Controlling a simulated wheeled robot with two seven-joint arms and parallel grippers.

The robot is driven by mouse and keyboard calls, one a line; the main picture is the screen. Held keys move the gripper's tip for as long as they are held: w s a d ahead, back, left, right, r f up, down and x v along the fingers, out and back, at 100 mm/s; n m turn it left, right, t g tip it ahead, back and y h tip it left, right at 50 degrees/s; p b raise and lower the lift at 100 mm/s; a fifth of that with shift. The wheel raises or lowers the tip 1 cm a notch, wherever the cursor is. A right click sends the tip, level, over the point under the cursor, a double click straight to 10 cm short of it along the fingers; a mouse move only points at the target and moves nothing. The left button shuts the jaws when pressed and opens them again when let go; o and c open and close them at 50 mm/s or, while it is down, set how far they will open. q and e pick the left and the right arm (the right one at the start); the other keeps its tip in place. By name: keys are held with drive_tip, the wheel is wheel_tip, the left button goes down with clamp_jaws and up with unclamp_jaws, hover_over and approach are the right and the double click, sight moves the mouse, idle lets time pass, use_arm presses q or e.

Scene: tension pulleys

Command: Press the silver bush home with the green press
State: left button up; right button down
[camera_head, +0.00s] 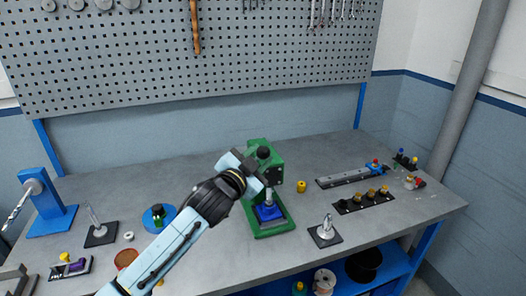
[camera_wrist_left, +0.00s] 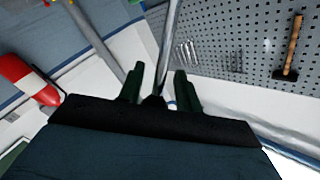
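The green press (camera_head: 279,163) stands mid-bench, with a black knob (camera_head: 263,152) at its top. A blue block (camera_head: 268,212) sits on its base, with a silver piece (camera_head: 268,197) above it. I cannot tell whether this is the silver bush or the ram. My left gripper (camera_head: 252,174) is in front of the press head, close beside the knob. In the left wrist view its dark fingers (camera_wrist_left: 159,88) are apart, with a thin grey rod (camera_wrist_left: 170,45) showing between them and gaps on both sides. My right gripper is not in view.
A yellow part (camera_head: 301,186) stands right of the press. A silver pointed piece on a dark plate (camera_head: 326,230) is at front right. Rails and racks of small parts (camera_head: 364,201) lie farther right. A blue drill stand (camera_head: 52,208) is at left. Bench behind the press is clear.

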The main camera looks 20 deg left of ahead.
use_arm(q)
drive_tip(key=shift+x, duration=1.4)
clamp_jaws()
